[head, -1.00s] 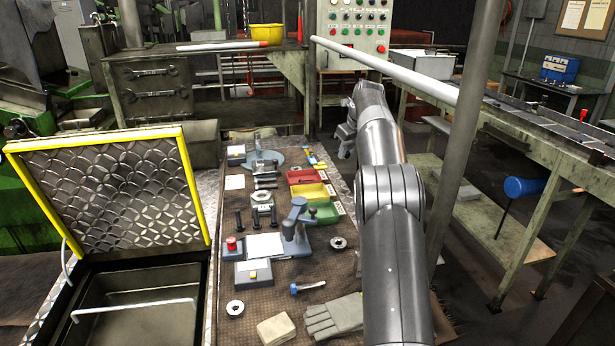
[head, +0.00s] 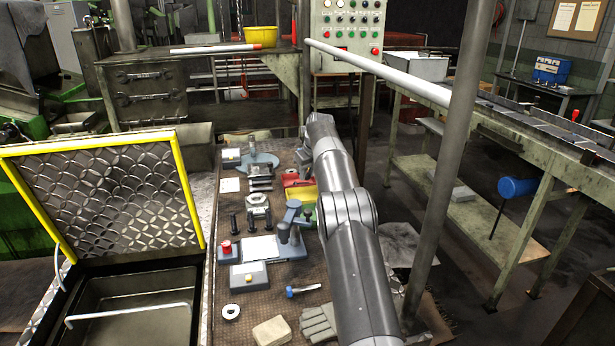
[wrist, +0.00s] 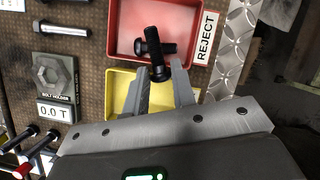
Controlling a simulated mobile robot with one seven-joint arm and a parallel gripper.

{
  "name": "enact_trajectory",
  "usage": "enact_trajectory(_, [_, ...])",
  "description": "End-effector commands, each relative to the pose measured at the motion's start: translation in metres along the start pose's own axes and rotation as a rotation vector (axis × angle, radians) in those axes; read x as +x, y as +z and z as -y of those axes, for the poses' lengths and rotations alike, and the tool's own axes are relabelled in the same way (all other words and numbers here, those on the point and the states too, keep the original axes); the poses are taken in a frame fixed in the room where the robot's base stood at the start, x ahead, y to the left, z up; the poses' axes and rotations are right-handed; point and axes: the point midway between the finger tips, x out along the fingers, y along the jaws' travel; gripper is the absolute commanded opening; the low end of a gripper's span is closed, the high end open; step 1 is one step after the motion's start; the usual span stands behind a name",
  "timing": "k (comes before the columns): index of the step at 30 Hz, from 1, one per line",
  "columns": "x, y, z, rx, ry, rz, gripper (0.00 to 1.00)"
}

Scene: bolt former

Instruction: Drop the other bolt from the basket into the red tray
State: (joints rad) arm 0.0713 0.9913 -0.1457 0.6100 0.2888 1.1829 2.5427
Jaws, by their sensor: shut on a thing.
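The red tray (wrist: 189,13), labelled REJECT, is at the top of the wrist view; in the head view its visible part (head: 291,180) is beside my arm. A dark bolt (wrist: 152,38) is in my gripper (wrist: 160,76), its head between the fingertips and its shank reaching over the tray. My gripper is shut on it. Another dark bolt (wrist: 169,48) lies crosswise in the red tray, partly hidden behind the held one. Whether the two touch, I cannot tell. My arm hides the gripper in the head view. I cannot make out a basket.
A yellow tray (wrist: 118,80) adjoins the red one, below it in the wrist view. A bolt holder (wrist: 56,77) and its 0.0 T display (wrist: 56,112) stand left. In the head view, a grey-blue press (head: 290,222) stands close to my arm.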

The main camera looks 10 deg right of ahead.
Motion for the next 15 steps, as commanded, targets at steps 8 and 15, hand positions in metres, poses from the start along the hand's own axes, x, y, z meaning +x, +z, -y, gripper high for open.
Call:
enact_trajectory(8, [0.0122,-0.0052,-0.0012,-0.001,0.000,0.000,0.00])
enact_trajectory(15, [0.0151,-0.0064,-0.0014,-0.001,0.001,0.000,0.00])
